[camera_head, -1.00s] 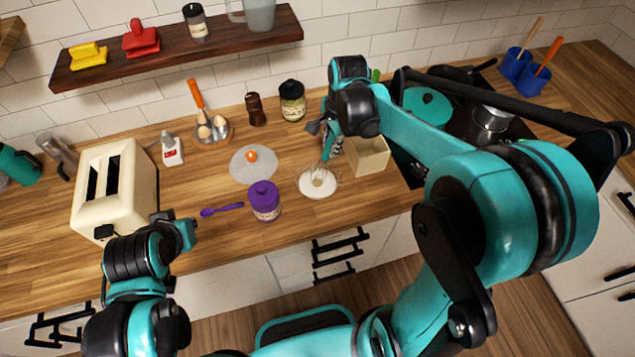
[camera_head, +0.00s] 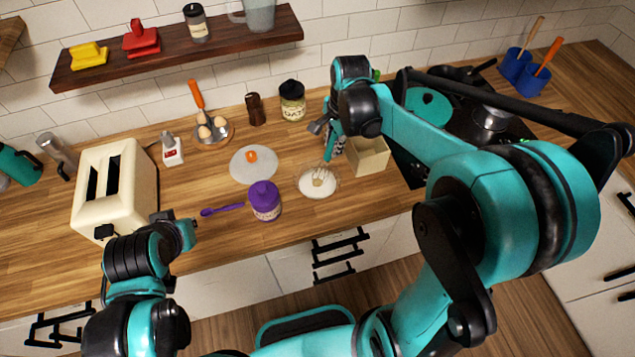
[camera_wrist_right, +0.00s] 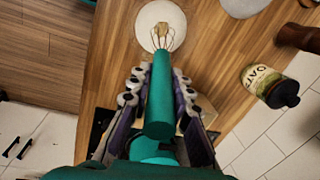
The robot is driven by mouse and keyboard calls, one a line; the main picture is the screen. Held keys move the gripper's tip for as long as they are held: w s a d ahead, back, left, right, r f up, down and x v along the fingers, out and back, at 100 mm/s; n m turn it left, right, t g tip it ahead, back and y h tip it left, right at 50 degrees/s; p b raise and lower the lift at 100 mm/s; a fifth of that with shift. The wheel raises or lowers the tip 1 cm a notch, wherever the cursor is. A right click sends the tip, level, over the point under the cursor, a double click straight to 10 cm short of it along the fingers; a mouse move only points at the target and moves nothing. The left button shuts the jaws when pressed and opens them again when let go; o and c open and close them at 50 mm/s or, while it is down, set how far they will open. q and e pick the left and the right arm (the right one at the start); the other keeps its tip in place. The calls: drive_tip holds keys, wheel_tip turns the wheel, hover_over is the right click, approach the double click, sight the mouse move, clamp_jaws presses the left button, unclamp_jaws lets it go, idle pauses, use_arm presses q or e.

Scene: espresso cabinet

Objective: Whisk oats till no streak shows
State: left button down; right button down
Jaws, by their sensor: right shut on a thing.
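A bowl (camera_head: 303,187) with pale contents and a tan patch near its middle stands on the counter; its white contents also show at the top of the right wrist view (camera_wrist_right: 148,20). My right gripper (camera_wrist_right: 158,85) is shut on the teal handle of a whisk (camera_wrist_right: 160,105). The whisk's wires reach down into the bowl, at the tan patch. In the head view the right gripper (camera_head: 326,130) is above the bowl, partly hidden by its arm. My left gripper (camera_head: 182,228) is empty at the counter's front edge by the toaster; its opening is unclear.
A purple-lidded jar (camera_head: 265,203) and a purple spoon (camera_head: 222,209) lie left of the bowl. A pale disc with an orange knob (camera_head: 251,156) is behind them. A beige box (camera_head: 370,158) stands close right. An oat jar (camera_wrist_right: 263,80) and toaster (camera_head: 115,190) stand farther off.

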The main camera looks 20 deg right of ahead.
drive_tip(key=shift+s+a, duration=0.15)
drive_tip(key=shift+a, duration=0.05)
drive_tip(key=shift+w+d, duration=0.2)
drive_tip(key=shift+a, duration=0.15)
drive_tip(key=shift+r, duration=0.1)
drive_tip(key=shift+r+p, duration=2.65)
drive_tip(key=shift+r, duration=0.75)
